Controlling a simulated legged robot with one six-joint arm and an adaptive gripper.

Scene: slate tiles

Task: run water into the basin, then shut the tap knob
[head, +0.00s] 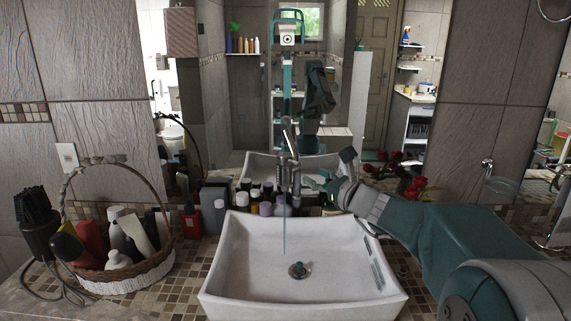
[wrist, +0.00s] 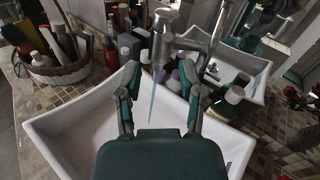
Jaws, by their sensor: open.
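The white basin (head: 222,270) stands on the tiled counter, with a round drain in its floor. The chrome tap (head: 288,165) rises behind it; it shows close up in the wrist view (wrist: 163,40). A thin bluish stream of water (head: 284,232) falls from the tap into the basin; it also shows in the wrist view (wrist: 154,85). I cannot clearly tell which part of the tap is the knob. My gripper (head: 326,184) is right of the tap. In the wrist view my gripper (wrist: 165,85) has its fingers apart, with nothing held, the stream showing between them.
Several bottles (head: 220,210) line the counter behind the basin. Red flowers (head: 413,186) lie near my arm at right. A mirror behind reflects the room and me.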

